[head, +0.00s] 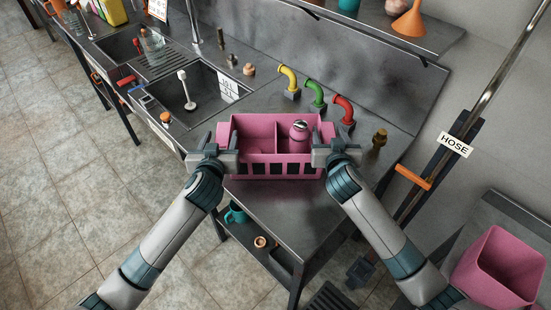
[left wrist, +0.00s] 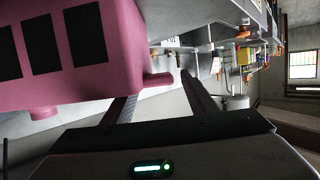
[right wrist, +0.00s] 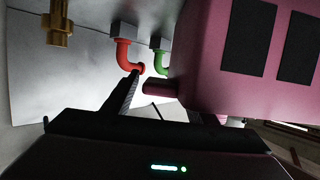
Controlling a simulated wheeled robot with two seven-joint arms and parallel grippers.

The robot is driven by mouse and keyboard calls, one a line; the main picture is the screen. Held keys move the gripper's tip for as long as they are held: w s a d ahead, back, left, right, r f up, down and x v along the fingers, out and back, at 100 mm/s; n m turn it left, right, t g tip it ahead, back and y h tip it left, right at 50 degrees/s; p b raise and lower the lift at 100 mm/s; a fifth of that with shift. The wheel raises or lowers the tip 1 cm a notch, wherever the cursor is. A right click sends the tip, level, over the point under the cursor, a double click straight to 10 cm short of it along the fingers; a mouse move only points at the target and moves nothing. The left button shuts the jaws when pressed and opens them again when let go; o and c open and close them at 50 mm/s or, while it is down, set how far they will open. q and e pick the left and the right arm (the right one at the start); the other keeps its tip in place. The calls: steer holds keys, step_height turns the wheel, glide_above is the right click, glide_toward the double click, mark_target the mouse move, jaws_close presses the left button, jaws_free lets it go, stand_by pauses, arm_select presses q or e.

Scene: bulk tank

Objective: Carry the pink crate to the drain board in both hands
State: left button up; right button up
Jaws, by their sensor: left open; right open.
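The pink crate (head: 252,168) sits upright on the steel counter, with a divider inside. A pink bottle with a metallic cap (head: 299,136) stands in its right compartment. My left gripper (head: 214,148) is open at the crate's left end; in the left wrist view a short pink handle (left wrist: 157,80) shows between its fingers. My right gripper (head: 336,146) is open at the right end; in the right wrist view the other handle (right wrist: 156,88) lies near its fingertips. I cannot tell whether the fingers touch the handles. The ribbed drain board (head: 172,64) lies between the two sink basins.
Yellow (head: 288,78), green (head: 315,95) and red (head: 343,109) pipe bends stand behind the crate. A basin with a white brush (head: 186,90) lies between crate and drain board. A clear glass vessel (head: 152,44) stands by the drain board. A pink bin (head: 497,267) is at lower right.

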arm_select(q)
steer(key=v, duration=0.9)
steer(key=shift+s, duration=0.2)
steer(key=shift+r, duration=0.1)
arm_select(e)
step_height(320, 180, up, 10)
stand_by(0.5)
arm_select(q)
steer(key=shift+a, duration=0.1)
arm_select(e)
steer(key=shift+s+a+f, duration=0.1)
stand_by(0.4)
